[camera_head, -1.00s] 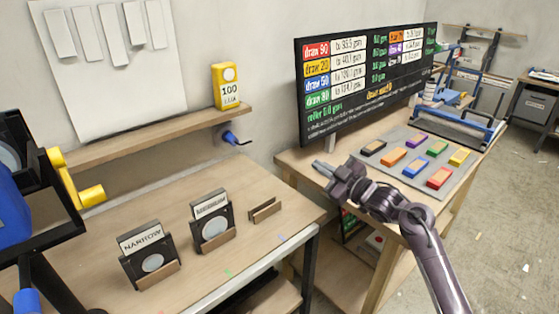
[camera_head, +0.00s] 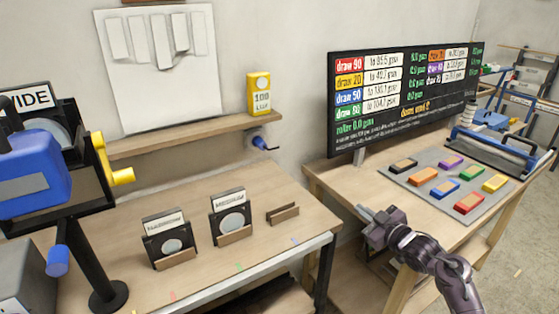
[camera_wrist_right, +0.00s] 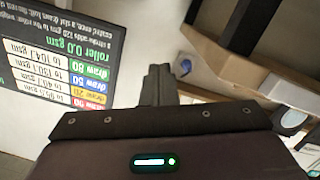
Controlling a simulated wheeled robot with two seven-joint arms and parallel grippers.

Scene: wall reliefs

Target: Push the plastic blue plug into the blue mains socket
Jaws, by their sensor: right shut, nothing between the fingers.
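A dark end sticks out of the plug to the right. How deep the plug sits in the socket is too small to tell. In the right wrist view the plug (camera_wrist_right: 186,67) is a small blue spot, upper right of the fingers. My right gripper (camera_head: 365,212) is shut and empty, near the front left edge of the right table, well to the right of and below the plug. It also shows in the right wrist view (camera_wrist_right: 158,72). My left gripper is out of view.
The left bench (camera_head: 215,265) holds two card stands and a blue crank machine (camera_head: 35,170). A black board (camera_head: 400,100) stands on the right table (camera_head: 350,178). A gap separates both tables.

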